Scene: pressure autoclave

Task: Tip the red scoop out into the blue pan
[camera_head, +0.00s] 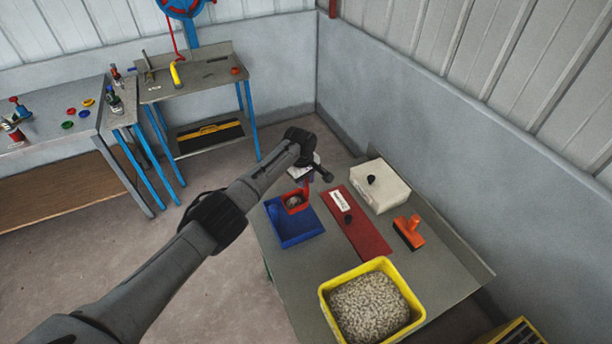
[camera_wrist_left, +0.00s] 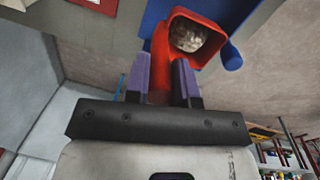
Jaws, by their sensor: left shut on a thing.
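My left gripper (camera_head: 308,180) reaches over the far left of the near table. It is shut on the handle of the red scoop (camera_head: 285,201), and the purple fingers (camera_wrist_left: 160,80) sit either side of the handle in the left wrist view. The red scoop (camera_wrist_left: 174,45) holds a small heap of greyish granules (camera_wrist_left: 190,36). In the head view the scoop overlaps the far part of the blue pan (camera_head: 296,232). The blue pan also shows behind the scoop in the left wrist view (camera_wrist_left: 155,14). The gap between scoop and pan cannot be judged. My right gripper is not in view.
A red plate (camera_head: 368,236) with a white label lies right of the pan. A yellow tub (camera_head: 326,301) of pale granules stands in front. Benches with tools stand at back left.

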